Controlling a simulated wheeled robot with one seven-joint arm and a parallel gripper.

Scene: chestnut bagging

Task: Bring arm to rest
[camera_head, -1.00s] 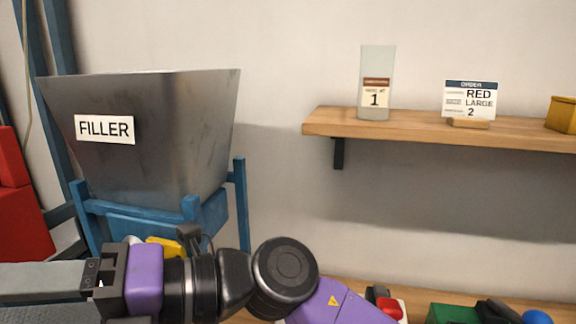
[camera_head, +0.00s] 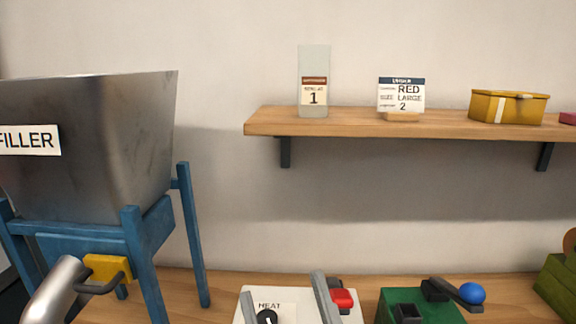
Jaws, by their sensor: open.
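My gripper (camera_head: 281,284) shows only as two grey fingers rising from the bottom edge in the head view. They are apart, with nothing seen between their tips, so it is open. They stand in front of a white box marked HEAT (camera_head: 282,296) and cover part of it. The rest of my arm is out of view below.
The steel FILLER hopper (camera_head: 100,145) stands on a blue frame (camera_head: 150,250) at left. A wooden shelf (camera_head: 400,124) holds a labelled bag (camera_head: 314,75), an order card (camera_head: 401,94) and a yellow box (camera_head: 507,106). A green device (camera_head: 420,306) stands right of the white box.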

